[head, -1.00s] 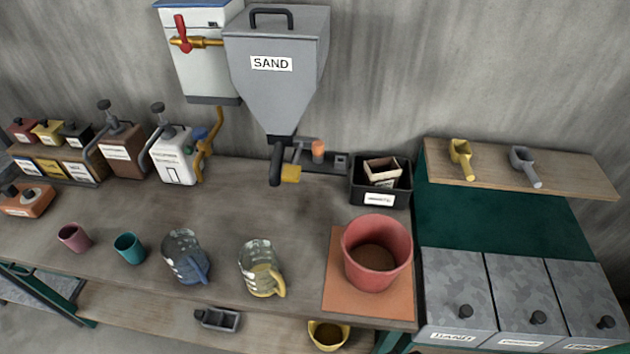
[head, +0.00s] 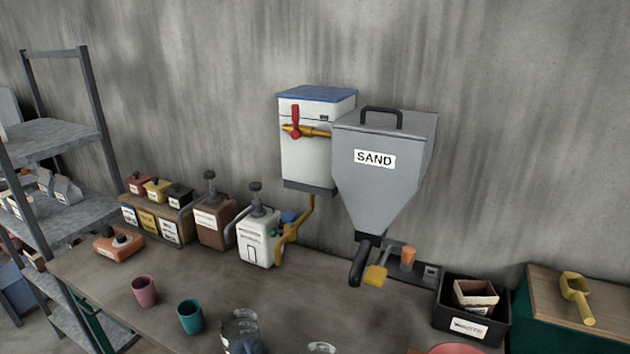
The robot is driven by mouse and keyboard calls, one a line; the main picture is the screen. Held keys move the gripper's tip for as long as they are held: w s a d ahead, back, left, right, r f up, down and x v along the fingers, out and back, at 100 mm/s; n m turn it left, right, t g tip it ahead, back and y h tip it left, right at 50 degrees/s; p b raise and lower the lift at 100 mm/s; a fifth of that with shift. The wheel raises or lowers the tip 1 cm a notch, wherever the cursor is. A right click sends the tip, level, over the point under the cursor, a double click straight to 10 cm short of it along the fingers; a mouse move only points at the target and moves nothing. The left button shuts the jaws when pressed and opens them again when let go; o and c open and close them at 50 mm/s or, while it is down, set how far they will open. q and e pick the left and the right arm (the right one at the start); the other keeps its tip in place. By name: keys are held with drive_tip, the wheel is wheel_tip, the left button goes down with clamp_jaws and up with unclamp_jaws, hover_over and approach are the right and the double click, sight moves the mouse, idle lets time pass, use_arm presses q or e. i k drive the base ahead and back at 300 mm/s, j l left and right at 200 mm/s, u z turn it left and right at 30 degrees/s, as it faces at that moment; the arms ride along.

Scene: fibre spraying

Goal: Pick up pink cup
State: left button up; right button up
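The pink cup (head: 145,291) stands upright near the left end of the wooden table (head: 230,289) in the head view. A teal cup (head: 190,317) stands to its right and a little nearer. Neither of my grippers shows in the head view, and nothing is seen touching the pink cup.
An orange container (head: 118,245) sits behind the pink cup. Pump bottles, the sand hopper (head: 380,185) and a black bin (head: 470,312) line the back. Grey shelving (head: 62,145) stands at the left.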

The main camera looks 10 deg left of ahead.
sight(144, 289)
drive_tip(key=u, duration=1.45)
